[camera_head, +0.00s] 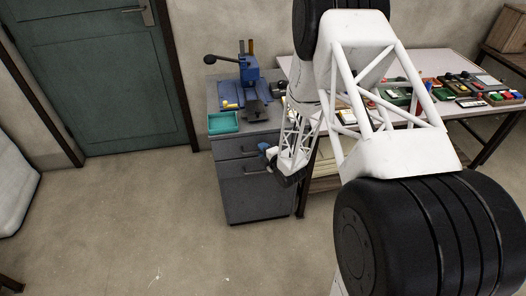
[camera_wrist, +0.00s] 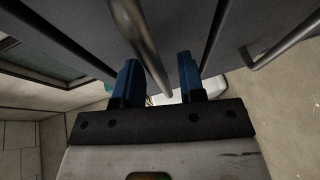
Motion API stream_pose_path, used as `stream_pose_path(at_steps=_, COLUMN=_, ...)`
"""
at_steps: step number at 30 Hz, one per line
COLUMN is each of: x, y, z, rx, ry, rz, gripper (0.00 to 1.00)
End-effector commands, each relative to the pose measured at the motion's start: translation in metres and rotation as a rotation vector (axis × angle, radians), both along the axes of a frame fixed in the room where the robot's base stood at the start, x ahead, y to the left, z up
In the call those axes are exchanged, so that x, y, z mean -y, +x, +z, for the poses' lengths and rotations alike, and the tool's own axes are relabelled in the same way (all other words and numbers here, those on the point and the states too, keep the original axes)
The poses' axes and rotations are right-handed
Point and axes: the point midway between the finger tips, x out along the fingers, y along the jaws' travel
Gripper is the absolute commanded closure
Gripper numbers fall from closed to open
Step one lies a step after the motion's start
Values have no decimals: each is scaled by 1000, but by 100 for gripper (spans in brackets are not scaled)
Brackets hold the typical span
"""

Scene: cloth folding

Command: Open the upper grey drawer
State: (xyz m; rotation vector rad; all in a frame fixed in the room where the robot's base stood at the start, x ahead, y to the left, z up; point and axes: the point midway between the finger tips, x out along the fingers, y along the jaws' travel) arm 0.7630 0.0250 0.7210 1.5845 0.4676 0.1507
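The upper grey drawer (camera_head: 232,147) is the top front of the grey cabinet and appears closed in the head view. My gripper (camera_head: 267,151), with blue fingers, is at the right part of this drawer's front; my arm hides that end. In the wrist view my gripper (camera_wrist: 158,75) is open, its two fingers apart. A metal bar handle (camera_wrist: 143,42) passes between them, with a visible gap on each side. It appears to be the upper drawer's handle.
A lower drawer (camera_head: 250,195) is beneath; another bar handle (camera_wrist: 285,42) shows at right in the wrist view. A blue machine (camera_head: 250,85) and teal tray (camera_head: 223,123) stand on the cabinet. A cluttered table (camera_head: 440,62) is right. Floor in front is clear.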

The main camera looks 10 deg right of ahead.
Motion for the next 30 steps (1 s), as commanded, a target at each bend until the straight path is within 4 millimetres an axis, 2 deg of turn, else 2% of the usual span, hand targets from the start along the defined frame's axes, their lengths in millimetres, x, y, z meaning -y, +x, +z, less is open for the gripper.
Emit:
stream_pose_path(at_steps=11, x=-1, y=3, z=-1, rx=-1, ry=0, rz=0, gripper=63)
stream_pose_path(at_steps=12, x=-1, y=3, z=-1, rx=-1, ry=0, rz=0, gripper=65)
stream_pose_path(at_steps=19, x=-1, y=3, z=-1, rx=0, ry=0, rz=0, gripper=100)
stream_pose_path(at_steps=30, x=-1, y=0, z=-1, rx=-1, ry=0, rz=0, gripper=100)
